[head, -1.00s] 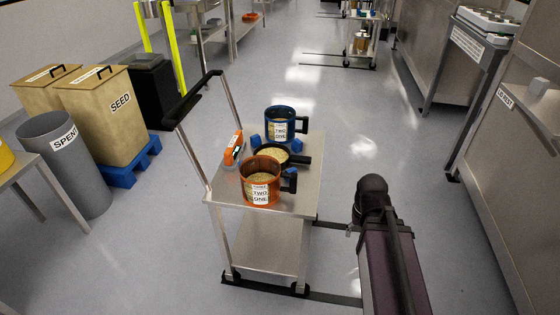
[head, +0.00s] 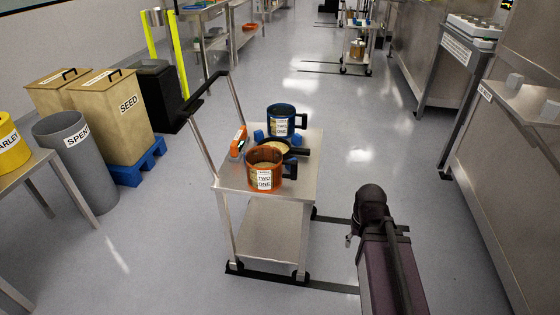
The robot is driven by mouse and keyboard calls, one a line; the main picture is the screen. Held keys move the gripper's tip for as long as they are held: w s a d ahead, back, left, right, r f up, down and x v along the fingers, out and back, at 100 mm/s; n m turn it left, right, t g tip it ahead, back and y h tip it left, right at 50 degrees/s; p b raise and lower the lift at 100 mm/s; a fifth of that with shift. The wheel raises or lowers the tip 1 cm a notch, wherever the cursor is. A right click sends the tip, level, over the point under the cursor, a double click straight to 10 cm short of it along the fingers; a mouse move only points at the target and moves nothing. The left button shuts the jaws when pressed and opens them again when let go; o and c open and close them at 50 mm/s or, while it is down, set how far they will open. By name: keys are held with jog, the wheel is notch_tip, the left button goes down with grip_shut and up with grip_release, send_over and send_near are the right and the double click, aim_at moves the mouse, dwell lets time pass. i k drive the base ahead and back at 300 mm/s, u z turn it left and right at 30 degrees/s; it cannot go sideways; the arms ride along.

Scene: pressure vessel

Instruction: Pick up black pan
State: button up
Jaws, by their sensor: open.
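The black pan (head: 299,151) sits on the top shelf of a metal cart (head: 306,184). It holds something pale yellow, and its dark handle points right. A blue pot (head: 281,122) marked TWO stands just behind the pan. An orange pot (head: 263,169) marked TWO ONE stands in front and hides part of the pan. My dark arm rises at lower right, to the right of the cart and apart from it. My gripper's fingers cannot be made out in the head view.
An orange and white tool (head: 238,141) lies left of the pan. The cart's tall handle (head: 204,92) rises on its left. Steel counters (head: 505,170) line the right. Floor between cart and counters is clear.

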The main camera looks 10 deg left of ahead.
aim_at(282, 145)
jog(key=k, duration=0.95)
jog(key=z, duration=0.55)
jog(key=i, duration=2.25)
jog(key=u, duration=0.55)
